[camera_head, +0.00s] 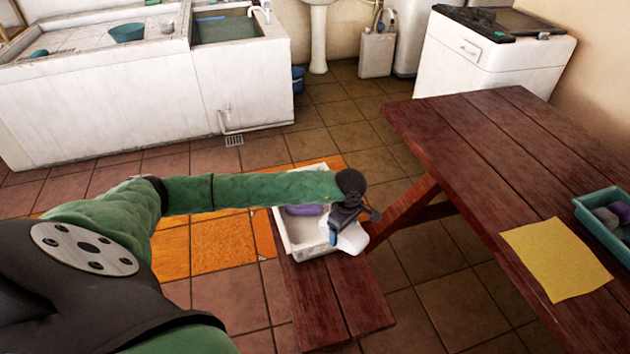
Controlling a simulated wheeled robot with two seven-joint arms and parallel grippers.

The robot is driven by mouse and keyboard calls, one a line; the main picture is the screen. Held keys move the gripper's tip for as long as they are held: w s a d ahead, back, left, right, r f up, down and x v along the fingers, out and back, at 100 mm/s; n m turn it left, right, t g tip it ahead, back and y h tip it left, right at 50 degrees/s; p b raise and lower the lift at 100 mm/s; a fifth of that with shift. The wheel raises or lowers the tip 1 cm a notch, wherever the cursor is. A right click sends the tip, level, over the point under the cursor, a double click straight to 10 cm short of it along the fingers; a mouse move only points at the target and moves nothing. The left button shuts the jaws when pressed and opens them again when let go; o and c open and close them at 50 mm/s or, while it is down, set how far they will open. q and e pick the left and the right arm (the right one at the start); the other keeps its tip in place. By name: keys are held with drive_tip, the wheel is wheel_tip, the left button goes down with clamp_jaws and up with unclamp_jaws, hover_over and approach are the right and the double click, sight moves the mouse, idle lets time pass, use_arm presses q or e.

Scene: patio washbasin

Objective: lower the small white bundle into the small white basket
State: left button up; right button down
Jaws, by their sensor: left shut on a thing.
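The small white basket (291,244) stands on the dark red bench, a purple thing (303,210) lying inside it. My left gripper (345,224) is over the right side of the basket, its arm reaching across from the left. It is shut on the small white bundle (351,238), which hangs by the basket's right edge. Whether the bundle touches the rim I cannot tell. The forearm and gripper hide part of the basket. My right gripper is not in view.
The bench (335,305) runs beside a dark red table (480,140). On the table lie a yellow cloth (556,259) and a teal tray (595,222) with several items. An orange mat (215,243) lies on the tiled floor. A white washbasin counter (110,100) stands at the back left.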

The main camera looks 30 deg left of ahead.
use_arm(q)
drive_tip(key=a+n, duration=0.1)
drive_tip(key=n, duration=0.1)
drive_tip(key=w+a+n, duration=0.1)
drive_tip(key=n, duration=0.2)
drive_tip(key=w+a+r+n, duration=0.1)
drive_tip(key=a+n, duration=0.1)
drive_tip(key=shift+w+a+n, duration=0.1)
drive_tip(key=shift+w+n, duration=0.15)
drive_tip(key=shift+n, duration=0.15)
drive_tip(key=w+a+r+n, duration=0.25)
drive_tip(key=a+n, duration=0.35)
drive_tip(key=n, duration=0.5)
drive_tip(key=w+a+r+n, duration=0.25)
drive_tip(key=a+n, duration=0.35)
drive_tip(key=n, duration=0.6)
wheel_tip(320, 180, down, 11)
drive_tip(key=b, duration=0.4)
drive_tip(key=shift+w, duration=0.4)
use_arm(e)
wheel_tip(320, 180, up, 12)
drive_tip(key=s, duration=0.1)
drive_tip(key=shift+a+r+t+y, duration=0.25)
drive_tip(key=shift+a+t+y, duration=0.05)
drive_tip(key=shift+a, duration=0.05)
use_arm(q)
drive_tip(key=shift+f, duration=0.1)
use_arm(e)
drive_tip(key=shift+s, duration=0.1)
